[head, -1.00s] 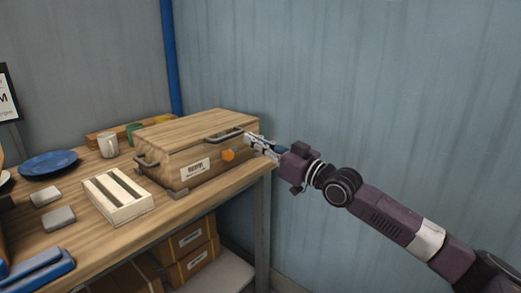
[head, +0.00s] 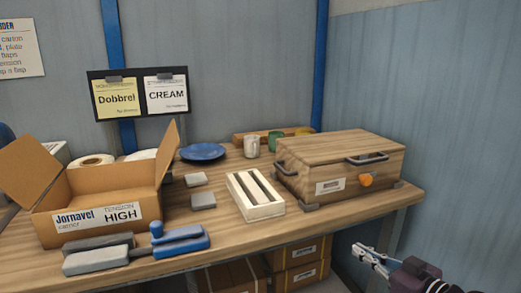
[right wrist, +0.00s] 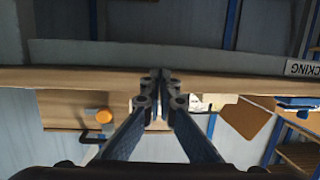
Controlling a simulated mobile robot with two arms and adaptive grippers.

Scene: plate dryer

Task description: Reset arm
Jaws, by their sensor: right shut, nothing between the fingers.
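My right gripper (head: 372,257) is at the lower right in the head view, shut and empty. It is off the table's right front edge, below and in front of the wooden box, and touches nothing. In the right wrist view its fingers (right wrist: 160,88) are together in the middle. The wooden box (head: 325,157) stands closed at the table's right end, with dark handles, a label and an orange knob (head: 365,180). The knob also shows at left in the right wrist view (right wrist: 103,115). My left gripper is not in view.
The wooden table (head: 330,224) carries a white slatted rack (head: 264,208), a blue plate (head: 203,152), mugs (head: 252,147), grey blocks (head: 203,200), an open carton (head: 85,208) and a blue-grey tool (head: 180,242). Boxes (head: 302,276) sit below. Free space lies right of the table.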

